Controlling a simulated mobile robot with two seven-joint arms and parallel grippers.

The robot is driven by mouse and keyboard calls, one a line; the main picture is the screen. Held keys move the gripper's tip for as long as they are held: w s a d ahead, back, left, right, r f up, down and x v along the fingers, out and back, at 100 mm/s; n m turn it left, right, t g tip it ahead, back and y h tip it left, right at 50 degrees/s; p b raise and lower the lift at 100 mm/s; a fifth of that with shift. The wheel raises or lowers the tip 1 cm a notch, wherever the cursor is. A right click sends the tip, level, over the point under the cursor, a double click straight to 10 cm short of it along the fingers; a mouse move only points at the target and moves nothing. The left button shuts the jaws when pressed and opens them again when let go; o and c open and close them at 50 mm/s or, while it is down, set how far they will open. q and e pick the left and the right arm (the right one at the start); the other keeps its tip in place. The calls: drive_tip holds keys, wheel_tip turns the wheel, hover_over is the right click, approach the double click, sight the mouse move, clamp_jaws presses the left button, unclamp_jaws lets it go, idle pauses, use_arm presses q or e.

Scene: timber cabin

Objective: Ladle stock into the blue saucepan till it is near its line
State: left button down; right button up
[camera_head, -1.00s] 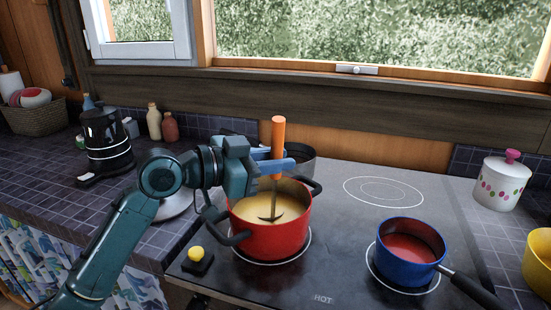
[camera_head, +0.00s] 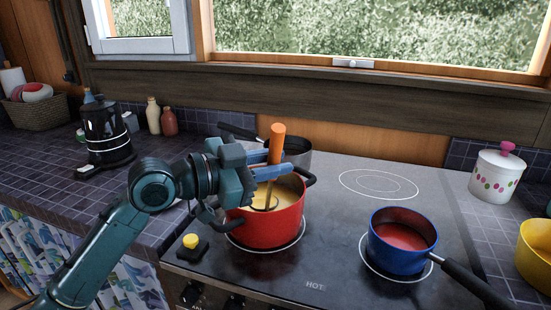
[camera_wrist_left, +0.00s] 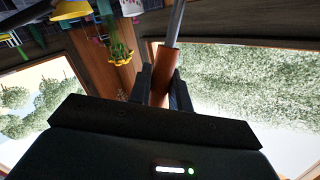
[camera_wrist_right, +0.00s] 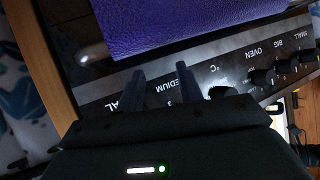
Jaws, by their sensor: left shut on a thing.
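My left gripper (camera_head: 272,172) is shut on the orange handle of the ladle (camera_head: 276,145), above the red pot (camera_head: 268,225). The handle leans slightly and also shows between the fingers in the left wrist view (camera_wrist_left: 162,82). The ladle's lower end is in the pot at the yellow stock (camera_head: 285,190); how full its bowl is cannot be told. The blue saucepan (camera_head: 395,257) stands to the right with a reddish inside; no fill line can be made out. My right gripper (camera_wrist_right: 161,78) is open and empty in the right wrist view, beside the stove's control panel.
A grey pan (camera_head: 298,146) stands behind the red pot. A yellow knob on a black block (camera_head: 191,243) lies in front left. A white lidded jar (camera_head: 498,175) and a yellow bowl (camera_head: 537,255) are at right. A purple cloth (camera_wrist_right: 180,25) is near my right gripper.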

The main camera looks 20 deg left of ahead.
sight(271, 149)
use_arm(q)
drive_tip(key=shift+s+d+r+m+p, duration=0.5)
drive_tip(key=shift+s+r+m, duration=0.15)
drive_tip(key=shift+s, duration=0.15)
drive_tip(key=shift+r+p, duration=0.75)
drive_tip(key=shift+r, duration=0.4)
use_arm(e)
drive_tip(key=shift+s+d+r, duration=0.35)
drive_tip(key=shift+d+r, duration=0.2)
drive_tip(key=shift+r, duration=0.25)
drive_tip(key=shift+f, duration=0.2)
drive_tip(key=shift+r, duration=0.3)
